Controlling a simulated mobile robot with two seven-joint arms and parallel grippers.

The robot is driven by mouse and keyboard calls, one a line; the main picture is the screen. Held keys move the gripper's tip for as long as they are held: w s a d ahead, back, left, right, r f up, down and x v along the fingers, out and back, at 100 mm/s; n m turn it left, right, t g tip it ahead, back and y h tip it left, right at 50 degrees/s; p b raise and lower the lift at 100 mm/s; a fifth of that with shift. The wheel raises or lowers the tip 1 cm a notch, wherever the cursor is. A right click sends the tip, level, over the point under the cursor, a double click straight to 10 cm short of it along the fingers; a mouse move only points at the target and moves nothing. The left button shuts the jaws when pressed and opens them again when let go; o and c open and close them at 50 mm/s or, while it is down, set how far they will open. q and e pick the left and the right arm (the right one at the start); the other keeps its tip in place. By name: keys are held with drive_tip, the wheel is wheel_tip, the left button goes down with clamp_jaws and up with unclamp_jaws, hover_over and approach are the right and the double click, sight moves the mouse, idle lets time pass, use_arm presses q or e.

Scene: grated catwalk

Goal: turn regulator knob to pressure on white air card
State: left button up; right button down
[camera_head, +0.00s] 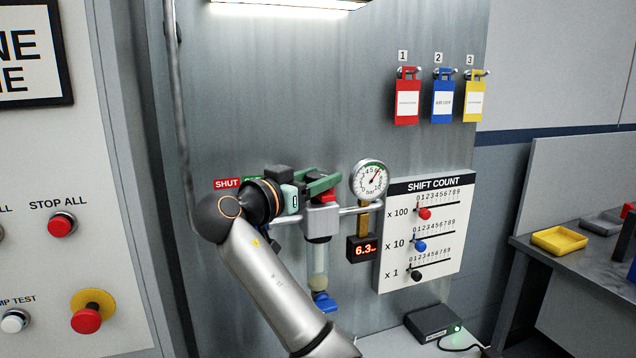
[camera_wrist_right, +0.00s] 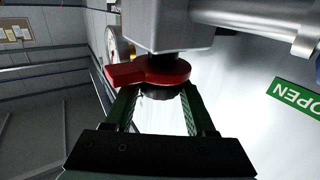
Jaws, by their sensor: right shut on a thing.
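The regulator (camera_head: 322,219) is a grey block on a horizontal pipe on the wall panel, with a clear bowl below it. My right gripper (camera_head: 323,184) reaches it from the left with green fingers. In the right wrist view, the gripper (camera_wrist_right: 160,92) is shut on the regulator knob, a black round end under a red pointer (camera_wrist_right: 150,71). The fingers partly hide the knob. I cannot make out a white air card. My left gripper is not in view.
A white shift count board (camera_head: 424,231) with sliders is close right of the gauge. Red, blue (camera_head: 443,98) and yellow tags hang above. A red SHUT label (camera_head: 227,183) is behind my wrist. A black box (camera_head: 432,321) and a bench with a yellow tray (camera_head: 560,241) stand right.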

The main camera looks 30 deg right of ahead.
sight(308, 179)
drive_tip(key=shift+m+g+h, duration=0.5)
drive_tip(key=shift+m+g, duration=1)
drive_tip(key=shift+g, duration=0.8)
drive_tip(key=shift+m+g, duration=0.3)
drive_tip(key=shift+g, duration=0.1)
drive_tip(key=shift+c, duration=1.2)
unclamp_jaws()
drive_tip(key=a+b, duration=0.1)
drive_tip(key=a, duration=0.6)
drive_tip(key=shift+a+b, duration=0.25)
drive_tip(key=shift+b, duration=0.1)
